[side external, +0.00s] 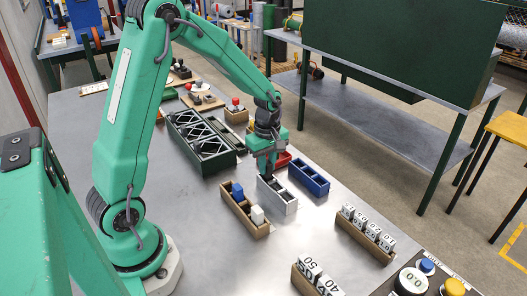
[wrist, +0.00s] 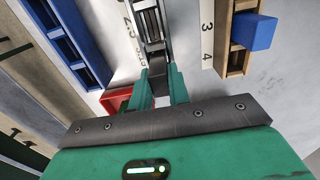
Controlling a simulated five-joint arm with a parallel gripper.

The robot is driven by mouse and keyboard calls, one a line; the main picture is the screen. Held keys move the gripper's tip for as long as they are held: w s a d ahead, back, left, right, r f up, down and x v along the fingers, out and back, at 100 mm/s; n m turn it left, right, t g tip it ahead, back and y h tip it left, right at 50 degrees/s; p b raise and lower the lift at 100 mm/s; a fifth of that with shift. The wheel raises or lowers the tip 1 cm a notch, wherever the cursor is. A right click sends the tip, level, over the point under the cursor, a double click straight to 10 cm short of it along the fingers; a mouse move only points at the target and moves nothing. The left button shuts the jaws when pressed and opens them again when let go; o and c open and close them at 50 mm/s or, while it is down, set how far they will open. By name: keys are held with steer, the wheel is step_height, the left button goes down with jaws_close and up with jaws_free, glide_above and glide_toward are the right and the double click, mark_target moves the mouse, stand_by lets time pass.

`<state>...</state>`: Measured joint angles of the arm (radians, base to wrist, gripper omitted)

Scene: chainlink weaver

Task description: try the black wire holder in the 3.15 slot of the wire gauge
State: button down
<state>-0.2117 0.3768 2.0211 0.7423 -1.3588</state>
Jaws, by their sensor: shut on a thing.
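My gripper (wrist: 158,80) is shut on the black wire holder (wrist: 157,70), a dark block between its two green fingers in the wrist view. In the side view my gripper (side external: 267,160) points down at the back end of the pale wire gauge (side external: 283,200). The gauge also shows in the wrist view (wrist: 205,45), with slots along its middle and printed numbers on its faces. The holder is at or just over the gauge's near end in the wrist view. Its lower end is hidden, so I cannot tell whether it is in a slot or which slot.
A blue tray (side external: 309,180) stands right of the gauge, a brown tray (side external: 243,213) with blue and white blocks left of it. A red tray (side external: 282,160) is just behind my gripper. A green crate (side external: 205,140) is farther back. Number blocks (side external: 367,228) stand at front right.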

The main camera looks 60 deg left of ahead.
stand_by(0.3)
steer(key=c, duration=1.3)
jaws_free()
steer(key=shift+o, duration=0.2)
step_height(320, 180, up, 7)
steer(key=shift+r, duration=0.35)
